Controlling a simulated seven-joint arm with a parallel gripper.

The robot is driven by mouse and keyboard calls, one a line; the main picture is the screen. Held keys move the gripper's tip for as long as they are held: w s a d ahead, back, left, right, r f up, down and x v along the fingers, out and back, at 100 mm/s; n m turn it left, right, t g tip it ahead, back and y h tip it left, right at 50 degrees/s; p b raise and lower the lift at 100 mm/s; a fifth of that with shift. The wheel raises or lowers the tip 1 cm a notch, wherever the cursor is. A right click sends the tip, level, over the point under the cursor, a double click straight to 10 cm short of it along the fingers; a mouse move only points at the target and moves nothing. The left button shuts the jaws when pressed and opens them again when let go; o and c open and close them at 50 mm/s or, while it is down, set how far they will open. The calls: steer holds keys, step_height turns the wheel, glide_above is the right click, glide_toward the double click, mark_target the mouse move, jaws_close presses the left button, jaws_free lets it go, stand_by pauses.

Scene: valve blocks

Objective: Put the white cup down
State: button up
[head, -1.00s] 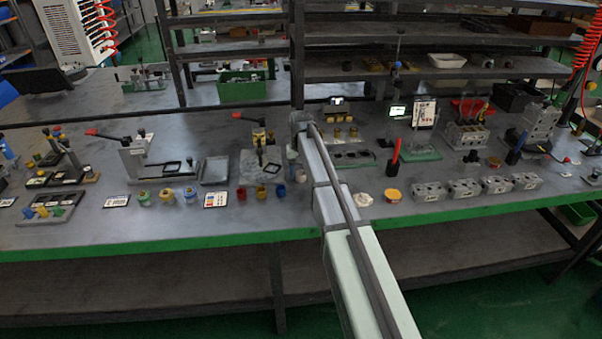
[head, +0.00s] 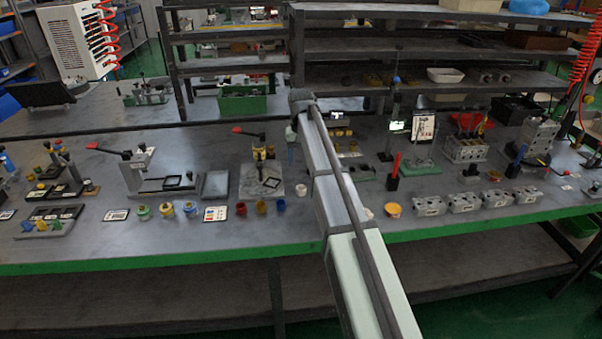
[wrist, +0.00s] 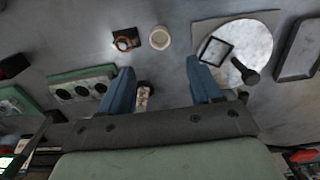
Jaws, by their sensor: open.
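The white cup (wrist: 159,38) stands upright on the grey table in the wrist view, apart from my fingers and beyond their tips. In the head view a small pale cup (head: 301,190), which looks like the same one, stands just right of the plate with the round disc (head: 262,182). My gripper (wrist: 163,82) is open, its two blue fingers wide apart with nothing held. In the head view one blue finger (head: 291,157) shows above the table, beside my arm; the other is hidden.
A dark piece with an orange ring (wrist: 125,40) lies close beside the cup. A green plate with round holes (wrist: 80,88) and the disc plate (wrist: 252,45) flank the fingers. Red, yellow and blue cups (head: 261,207) line the front.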

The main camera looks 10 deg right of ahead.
stand_by(0.4)
steer(key=m, duration=1.2)
glide_above(300, 194)
steer(key=f, duration=0.6)
steer(key=shift+w+f, duration=0.1)
steer(key=shift+w, duration=0.15)
steer(key=shift+w+f, duration=0.2)
steer(key=shift+f, duration=1.25)
steer(key=shift+w+f, duration=0.15)
steer(key=shift+f, duration=1.25)
jaws_close()
